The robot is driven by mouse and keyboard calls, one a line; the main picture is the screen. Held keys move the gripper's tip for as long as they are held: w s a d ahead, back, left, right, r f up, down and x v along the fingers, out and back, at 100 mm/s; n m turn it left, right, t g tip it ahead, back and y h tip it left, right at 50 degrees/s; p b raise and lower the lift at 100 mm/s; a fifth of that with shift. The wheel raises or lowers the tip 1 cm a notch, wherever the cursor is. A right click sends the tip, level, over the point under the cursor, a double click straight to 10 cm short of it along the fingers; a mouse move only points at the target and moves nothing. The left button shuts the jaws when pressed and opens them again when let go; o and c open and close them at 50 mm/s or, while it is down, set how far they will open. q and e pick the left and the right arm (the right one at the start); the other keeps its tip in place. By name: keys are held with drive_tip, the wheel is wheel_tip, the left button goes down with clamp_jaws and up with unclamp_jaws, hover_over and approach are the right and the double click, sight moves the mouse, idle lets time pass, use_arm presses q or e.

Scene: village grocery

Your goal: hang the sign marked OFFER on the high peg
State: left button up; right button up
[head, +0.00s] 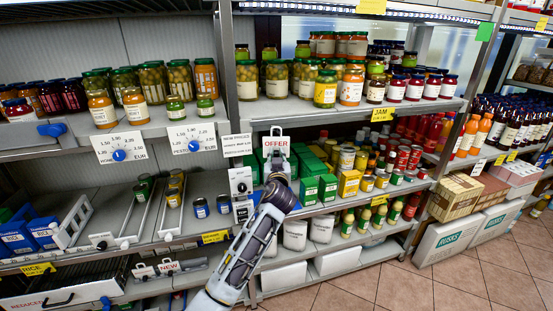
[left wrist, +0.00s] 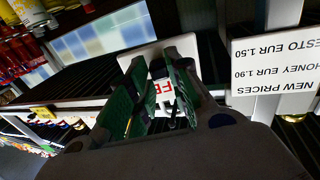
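The sign marked OFFER (head: 276,145) is white and stands at the tip of my left gripper (head: 277,167), in front of the shelving. In the left wrist view, part of its red lettering (left wrist: 166,88) shows between the fingers of my left gripper (left wrist: 155,95). The fingers appear closed on it and hide much of it. Left of the gripper, a white plate with a dark knob or peg (head: 240,181) is on the shelf upright, below the NEW PRICES card (head: 237,145). A second, lower plate (head: 242,211) is partly visible. My right gripper is out of view.
Jars stand on the upper shelf (head: 440,103) just above the sign. Green boxes (head: 327,187) and cans sit close to the right of my gripper. White price dial boards (head: 120,146) hang at left. The tiled floor (head: 440,290) is clear at lower right.

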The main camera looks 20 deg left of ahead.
use_arm(q)
drive_tip(key=o, duration=0.5)
drive_tip(key=shift+c, duration=0.2)
drive_tip(key=v, duration=1.2)
idle(0.4)
idle(0.4)
